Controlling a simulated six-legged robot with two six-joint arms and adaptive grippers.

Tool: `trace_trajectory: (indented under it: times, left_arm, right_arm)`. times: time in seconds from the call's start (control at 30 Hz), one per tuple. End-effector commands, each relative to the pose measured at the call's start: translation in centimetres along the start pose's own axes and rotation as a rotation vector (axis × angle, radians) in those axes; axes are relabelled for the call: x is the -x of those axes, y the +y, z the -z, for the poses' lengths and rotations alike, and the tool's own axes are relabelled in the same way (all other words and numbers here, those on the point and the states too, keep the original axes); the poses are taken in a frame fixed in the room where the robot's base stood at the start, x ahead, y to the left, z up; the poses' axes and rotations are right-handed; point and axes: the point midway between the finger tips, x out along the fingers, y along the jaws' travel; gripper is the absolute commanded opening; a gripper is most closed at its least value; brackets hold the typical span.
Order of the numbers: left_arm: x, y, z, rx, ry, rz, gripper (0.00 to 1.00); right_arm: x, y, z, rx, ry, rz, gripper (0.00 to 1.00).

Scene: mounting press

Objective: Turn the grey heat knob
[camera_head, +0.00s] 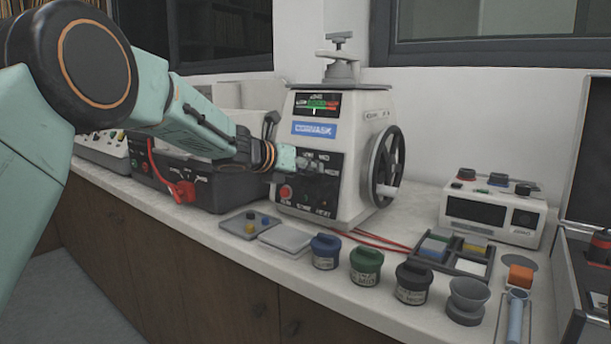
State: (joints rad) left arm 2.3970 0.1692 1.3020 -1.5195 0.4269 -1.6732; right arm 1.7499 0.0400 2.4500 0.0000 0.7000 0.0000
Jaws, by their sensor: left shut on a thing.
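The mounting press (368,112), a white machine with a blue label and a black control panel, stands on the counter in the middle of the view. My left arm comes in from the left, and my left gripper (305,163) is at the upper part of the panel. It is shut on the grey heat knob (331,168), which is small and mostly hidden by the fingers. The knob's turn angle cannot be read. A red button (285,192) sits below the gripper on the panel. My right gripper is not in view.
A spoked handwheel (386,168) is on the press's right side. A black case with a red clamp (183,192) is at its left. Blue, green and black jars (366,266) and a divided tray (452,262) stand in front. A white device (492,212) is at right.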

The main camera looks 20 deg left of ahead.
Motion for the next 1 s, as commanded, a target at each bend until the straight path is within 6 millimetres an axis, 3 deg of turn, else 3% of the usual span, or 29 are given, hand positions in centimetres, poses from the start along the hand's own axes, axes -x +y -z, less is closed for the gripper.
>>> trace_trajectory:
  times: [0.67, 0.7, 1.0]
  left_arm:
    - [0.07, -0.07, -0.36, -0.065, -0.006, -0.012, 0.01]
    - [0.07, -0.08, -0.36, -0.065, -0.006, -0.012, 0.34]
    - [0.03, -0.06, -0.17, -0.064, -0.002, -0.012, 0.56]
  right_arm:
    - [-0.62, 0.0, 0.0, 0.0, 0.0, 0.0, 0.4]
    - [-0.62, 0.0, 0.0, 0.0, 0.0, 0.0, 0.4]
    - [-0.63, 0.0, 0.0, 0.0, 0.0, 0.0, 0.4]
